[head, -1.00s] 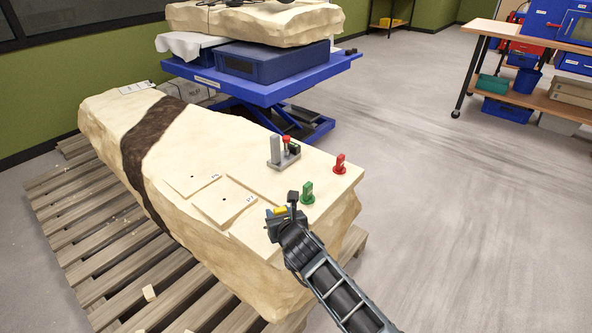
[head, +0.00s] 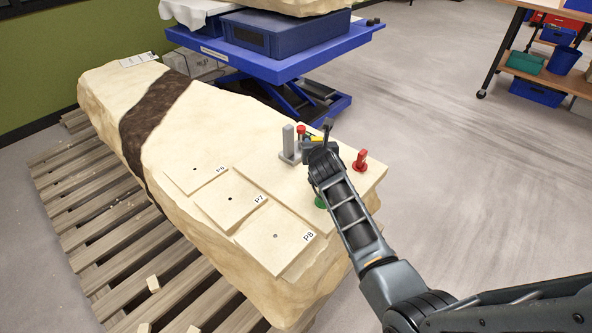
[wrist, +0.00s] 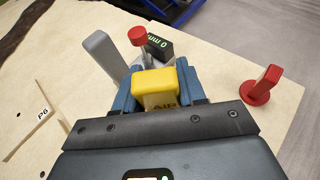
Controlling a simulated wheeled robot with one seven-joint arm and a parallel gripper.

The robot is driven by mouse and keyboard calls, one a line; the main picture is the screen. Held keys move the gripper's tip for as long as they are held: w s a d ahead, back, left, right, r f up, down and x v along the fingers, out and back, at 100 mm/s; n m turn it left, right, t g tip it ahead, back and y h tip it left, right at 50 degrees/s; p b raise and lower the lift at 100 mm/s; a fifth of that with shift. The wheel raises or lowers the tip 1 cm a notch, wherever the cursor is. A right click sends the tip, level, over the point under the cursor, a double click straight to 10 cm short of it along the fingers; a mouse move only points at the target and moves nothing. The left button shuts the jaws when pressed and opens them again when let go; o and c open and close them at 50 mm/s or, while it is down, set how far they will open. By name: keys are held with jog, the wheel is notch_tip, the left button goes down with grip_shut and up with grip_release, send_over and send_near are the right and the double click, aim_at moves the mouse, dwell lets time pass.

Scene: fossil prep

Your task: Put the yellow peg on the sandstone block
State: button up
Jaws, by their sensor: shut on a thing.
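The sandstone block (head: 225,125) is a long, cream slab with a dark band, lying on a wooden pallet. My gripper (head: 319,146) is over its right end, beside a grey gauge stand. The gripper's blue fingers (wrist: 158,86) are shut on the yellow peg (wrist: 157,82), which has dark lettering, "AIR", on its face. Only a sliver of the peg (head: 316,138) shows in the head view. The peg's lower end is hidden, so I cannot tell whether it touches the block.
The gauge stand (head: 289,142) with a red knob (wrist: 137,34) is close by. A red peg (head: 361,160) stands to the right. A green peg (head: 320,202) is mostly behind my arm. Flat plates P6, P7 (head: 232,199) and P8 (head: 274,237) have small holes.

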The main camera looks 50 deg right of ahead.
jog(key=b, duration=0.3)
send_over(290, 182)
notch_tip(290, 182, down, 5)
jog(key=shift+d, duration=0.15)
jog(key=shift+f+b, duration=0.6)
jog(key=shift+f, duration=1.4)
jog(key=shift+f, duration=0.15)
jog(key=o, duration=1.1)
jog(key=shift+c, duration=0.2)
jog(key=shift+r, duration=0.2)
jog(key=p+v, duration=0.2)
jog(key=v, duration=1)
